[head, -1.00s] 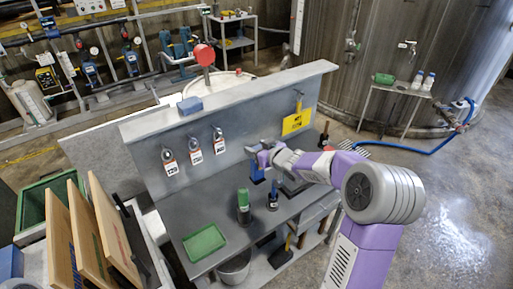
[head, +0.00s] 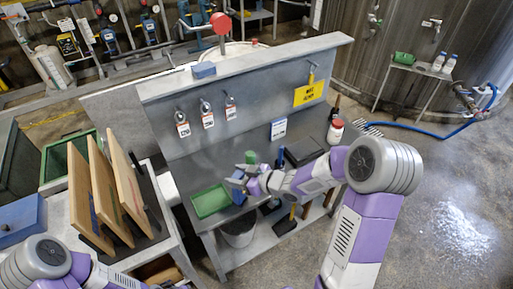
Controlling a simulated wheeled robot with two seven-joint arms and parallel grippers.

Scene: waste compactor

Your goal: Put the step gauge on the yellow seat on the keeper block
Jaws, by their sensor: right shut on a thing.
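My right gripper (head: 240,184) is over the front part of the grey bench, beside the green tray. It is shut on a small blue thing (head: 238,196), mostly hidden by the fingers. I cannot tell for sure that this is the step gauge. A dark block (head: 304,149) sits on the bench behind my right forearm, partly hidden. I cannot tell whether it is the keeper block, and no yellow seat can be made out. My left arm shows at the lower left, but its gripper is out of view.
The green tray (head: 210,201) lies at the bench's left front. A green bottle (head: 250,157), a blue-topped bottle (head: 281,156), a blue-and-white card (head: 278,129) and a white jar with red lid (head: 335,131) stand behind. Wooden boards (head: 92,200) stand in a rack at left.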

